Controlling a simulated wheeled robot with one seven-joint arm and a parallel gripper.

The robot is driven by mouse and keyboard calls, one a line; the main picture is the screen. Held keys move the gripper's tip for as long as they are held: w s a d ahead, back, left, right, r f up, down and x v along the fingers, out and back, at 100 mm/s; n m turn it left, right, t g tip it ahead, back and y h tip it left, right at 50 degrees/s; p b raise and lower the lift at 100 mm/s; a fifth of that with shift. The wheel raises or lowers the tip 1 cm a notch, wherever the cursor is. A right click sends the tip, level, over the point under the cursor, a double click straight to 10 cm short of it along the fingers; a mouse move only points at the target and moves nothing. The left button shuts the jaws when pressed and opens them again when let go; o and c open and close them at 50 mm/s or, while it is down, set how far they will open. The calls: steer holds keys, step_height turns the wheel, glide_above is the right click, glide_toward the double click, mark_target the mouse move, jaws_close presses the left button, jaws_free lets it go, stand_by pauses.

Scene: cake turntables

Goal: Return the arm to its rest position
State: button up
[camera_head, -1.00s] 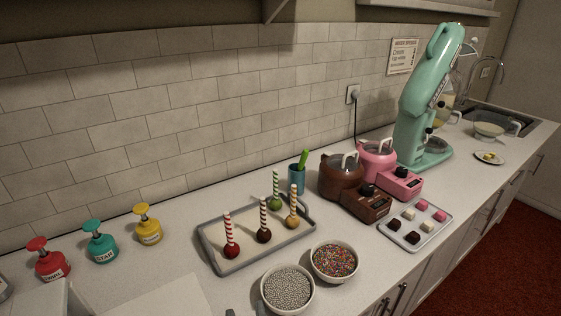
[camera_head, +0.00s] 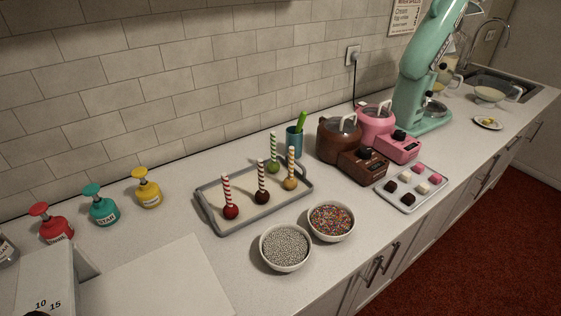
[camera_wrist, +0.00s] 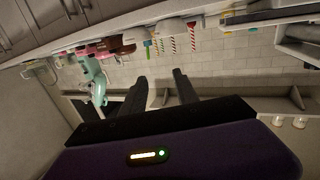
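My gripper (camera_wrist: 161,88) shows in the wrist view as two dark fingers with a clear gap between them. It is open and nothing is between the fingers. In the wrist view the counter and its items appear upside down, beyond the fingers and apart from them. My gripper and arm are out of sight in the head view. Several striped-stick cake pops, among them a red one (camera_head: 231,212), stand upright on a grey tray (camera_head: 203,205).
Bowls of silver beads (camera_head: 286,247) and coloured sprinkles (camera_head: 331,221) stand at the counter's front edge. Brown (camera_head: 338,140) and pink (camera_head: 374,124) melting pots, a sweets tray (camera_head: 408,203) and a green mixer (camera_head: 418,85) stand right. Pump bottles, one yellow (camera_head: 147,190), stand left.

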steer(key=s+d+f+m+g+h, duration=0.2)
steer(key=s+d+f+m+h, duration=0.1)
steer(key=s+d, duration=0.4)
steer(key=shift+s+f+h, duration=0.35)
steer(key=shift+s+h, duration=0.25)
steer(key=shift+s, duration=0.55)
